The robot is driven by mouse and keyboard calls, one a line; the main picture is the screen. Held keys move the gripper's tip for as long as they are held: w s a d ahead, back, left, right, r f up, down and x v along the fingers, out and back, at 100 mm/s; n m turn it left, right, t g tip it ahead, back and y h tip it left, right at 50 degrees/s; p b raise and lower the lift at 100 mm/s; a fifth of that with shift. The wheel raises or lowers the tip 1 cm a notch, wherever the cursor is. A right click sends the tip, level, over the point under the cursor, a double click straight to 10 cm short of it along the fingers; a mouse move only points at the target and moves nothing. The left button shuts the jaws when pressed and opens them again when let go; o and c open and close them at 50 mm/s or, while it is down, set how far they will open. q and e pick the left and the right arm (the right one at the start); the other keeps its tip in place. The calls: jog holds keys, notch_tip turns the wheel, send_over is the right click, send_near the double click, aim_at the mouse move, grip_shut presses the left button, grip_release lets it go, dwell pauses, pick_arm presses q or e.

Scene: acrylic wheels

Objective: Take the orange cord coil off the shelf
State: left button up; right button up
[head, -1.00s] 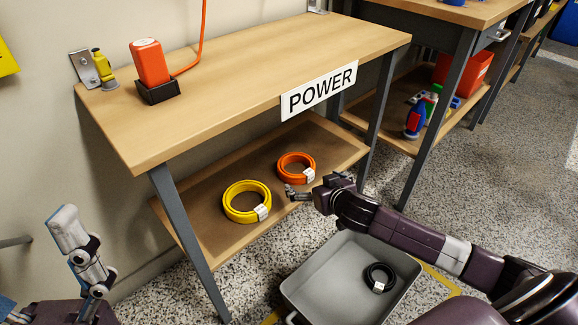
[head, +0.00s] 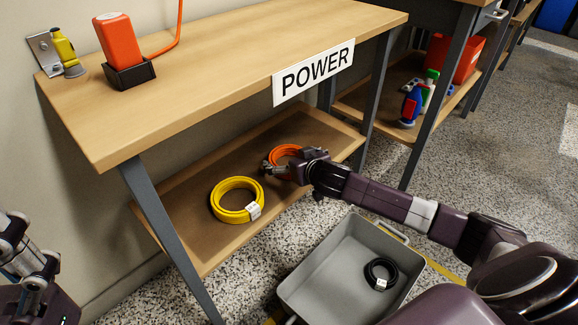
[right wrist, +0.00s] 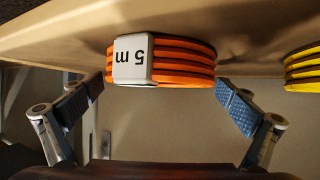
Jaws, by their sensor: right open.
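The orange cord coil (head: 284,150) lies on the lower shelf (head: 185,215) of the POWER table, partly hidden by my right gripper (head: 285,164). In the right wrist view the coil (right wrist: 185,62) shows its white "5 m" label. The right gripper's open fingers (right wrist: 160,97) stand on either side of the coil's near edge, with small gaps visible. Part of my left gripper (head: 28,258) shows at the lower left edge, away from the shelf; its jaw opening is unclear.
A yellow coil (head: 231,203) lies left of the orange one and also shows in the right wrist view (right wrist: 303,68). A grey bin (head: 325,262) with a black coil (head: 380,273) stands on the floor. The tabletop (head: 215,65) overhangs the shelf.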

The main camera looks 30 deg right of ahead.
jog(key=shift+w, duration=0.25)
jog(key=shift+c, duration=0.4)
jog(key=c, duration=1.4)
jog(key=shift+r, duration=0.1)
